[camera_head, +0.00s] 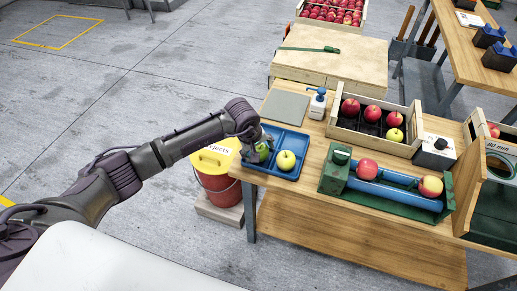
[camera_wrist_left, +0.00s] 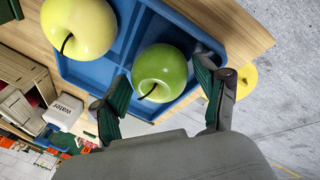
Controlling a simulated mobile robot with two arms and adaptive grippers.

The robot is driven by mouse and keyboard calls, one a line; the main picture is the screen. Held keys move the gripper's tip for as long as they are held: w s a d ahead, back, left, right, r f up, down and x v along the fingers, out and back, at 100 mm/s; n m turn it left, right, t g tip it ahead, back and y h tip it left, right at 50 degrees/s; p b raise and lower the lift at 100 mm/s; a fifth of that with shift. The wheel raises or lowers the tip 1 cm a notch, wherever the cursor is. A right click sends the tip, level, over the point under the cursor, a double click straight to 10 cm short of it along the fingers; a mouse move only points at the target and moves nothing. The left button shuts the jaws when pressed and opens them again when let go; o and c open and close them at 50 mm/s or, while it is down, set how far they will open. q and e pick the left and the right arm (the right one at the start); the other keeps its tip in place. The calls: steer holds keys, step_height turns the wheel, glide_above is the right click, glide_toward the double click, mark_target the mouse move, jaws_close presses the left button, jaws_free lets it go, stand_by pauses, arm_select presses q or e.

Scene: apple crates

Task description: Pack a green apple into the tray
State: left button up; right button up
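A green apple (camera_wrist_left: 160,72) sits in the blue compartmented tray (camera_wrist_left: 85,75) in the left wrist view. My left gripper (camera_wrist_left: 160,78) is open, with one finger on each side of this apple and small gaps visible. In the head view my left gripper (camera_head: 256,152) is over the left part of the blue tray (camera_head: 290,137) and partly hides the green apple (camera_head: 262,149). A paler yellow-green apple (camera_head: 286,160) lies to its right in the same tray. A wooden crate (camera_head: 404,149) with a dark divided insert holds red apples and one yellow-green apple. My right gripper is not in view.
A green stand with blue rails (camera_head: 400,187) holds two reddish apples. A white bottle (camera_head: 317,103) and a grey plate (camera_head: 285,106) are behind the tray. A red bucket with a yellow rim (camera_head: 217,183) stands left of the table, below my left arm.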

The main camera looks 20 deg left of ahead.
arm_select(q)
steer(key=shift+o, duration=0.8)
steer(key=shift+r, duration=0.1)
steer(key=v, duration=1.2)
